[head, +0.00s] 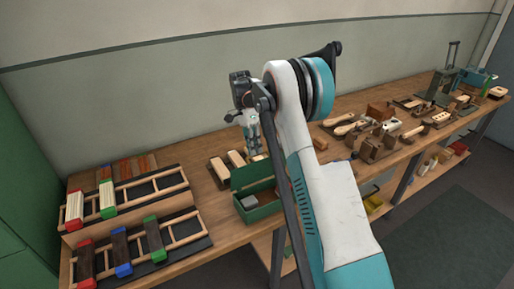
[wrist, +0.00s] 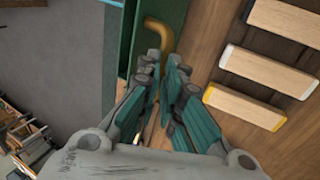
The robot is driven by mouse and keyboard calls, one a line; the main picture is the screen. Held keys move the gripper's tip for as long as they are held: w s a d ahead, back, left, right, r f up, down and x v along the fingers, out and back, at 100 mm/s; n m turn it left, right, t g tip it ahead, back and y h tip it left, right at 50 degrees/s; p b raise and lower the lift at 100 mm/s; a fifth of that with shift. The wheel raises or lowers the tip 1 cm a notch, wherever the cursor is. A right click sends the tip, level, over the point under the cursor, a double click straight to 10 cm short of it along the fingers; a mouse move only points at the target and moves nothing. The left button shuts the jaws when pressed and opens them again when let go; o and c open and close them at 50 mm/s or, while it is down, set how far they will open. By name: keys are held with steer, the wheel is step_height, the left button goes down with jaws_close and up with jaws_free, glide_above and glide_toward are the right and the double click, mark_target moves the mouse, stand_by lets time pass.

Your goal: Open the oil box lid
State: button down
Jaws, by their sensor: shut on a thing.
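The green oil box (head: 262,213) stands near the front edge of the bench in the head view. Its lid (head: 252,174) is raised at the back, and a grey block and a yellowish item show inside. My gripper (head: 256,154) is above the raised lid. In the wrist view a bent brass-coloured handle (wrist: 152,24) lies beside the green lid (wrist: 175,15) and runs down to my gripper's fingertips (wrist: 165,66). The fingers are close together on the handle. Its held end is partly hidden by the fingers.
Pale wooden blocks (wrist: 262,62) lie right of the gripper in the wrist view. Racks of coloured-end blocks (head: 130,200) fill the bench's left end. Wooden tools and brush parts (head: 375,140) crowd the right. The bench's front edge is close to the box.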

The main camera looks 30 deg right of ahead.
steer(key=shift+w+a+f, duration=0.1)
steer(key=shift+w+f, duration=0.15)
steer(key=shift+f, duration=0.35)
steer(key=shift+w+a+f, duration=0.1)
steer(key=shift+w+f, duration=0.15)
steer(key=shift+f, duration=0.3)
steer(key=c, duration=1.9)
jaws_free()
steer(key=shift+o, duration=1.2)
steer(key=shift+w+f+g, duration=0.3)
steer(key=shift+w+f, duration=0.1)
steer(key=shift+w, duration=0.15)
steer(key=s+v, duration=0.1)
steer(key=v, duration=1.1)
steer(key=shift+r, duration=0.45)
